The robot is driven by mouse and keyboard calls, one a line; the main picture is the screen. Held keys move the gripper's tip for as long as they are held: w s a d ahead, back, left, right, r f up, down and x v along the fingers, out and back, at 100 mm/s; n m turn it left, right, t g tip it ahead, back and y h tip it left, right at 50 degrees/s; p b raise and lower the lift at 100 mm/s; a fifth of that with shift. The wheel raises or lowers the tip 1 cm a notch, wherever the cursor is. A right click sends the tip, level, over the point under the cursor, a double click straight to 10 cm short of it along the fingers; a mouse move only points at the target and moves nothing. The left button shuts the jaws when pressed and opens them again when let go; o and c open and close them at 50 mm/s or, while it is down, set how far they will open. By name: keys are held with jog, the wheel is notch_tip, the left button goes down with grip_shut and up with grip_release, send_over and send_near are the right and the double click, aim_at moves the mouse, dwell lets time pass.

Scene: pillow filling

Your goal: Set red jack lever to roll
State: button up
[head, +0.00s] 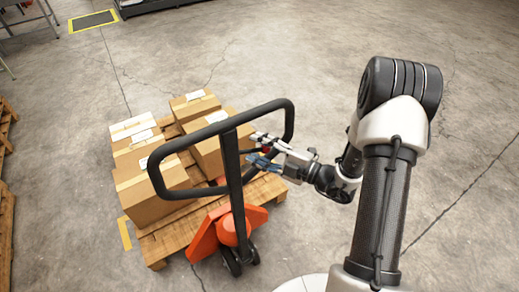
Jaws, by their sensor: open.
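The red-orange pallet jack (204,240) stands at the pallet's near end. Its black handle (233,170) rises upright and ends in a wide loop. My gripper (254,149) is open, just right of the handle's post and within the loop's outline in the picture. Its fingers point left towards the post. A small red patch shows between the fingers; I cannot tell whether it is the lever or part of my gripper. No lever or its setting can be made out clearly, and I cannot tell whether the fingers touch anything.
A wooden pallet (157,250) carries several cardboard boxes (146,201) behind the handle. More pallets (5,225) stand at the left edge. Yellow-marked floor (93,21) and a rack lie at the back. The concrete floor on the right is clear.

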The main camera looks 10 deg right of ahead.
jog(key=shift+c, duration=0.3)
grip_shut()
dwell(0.5)
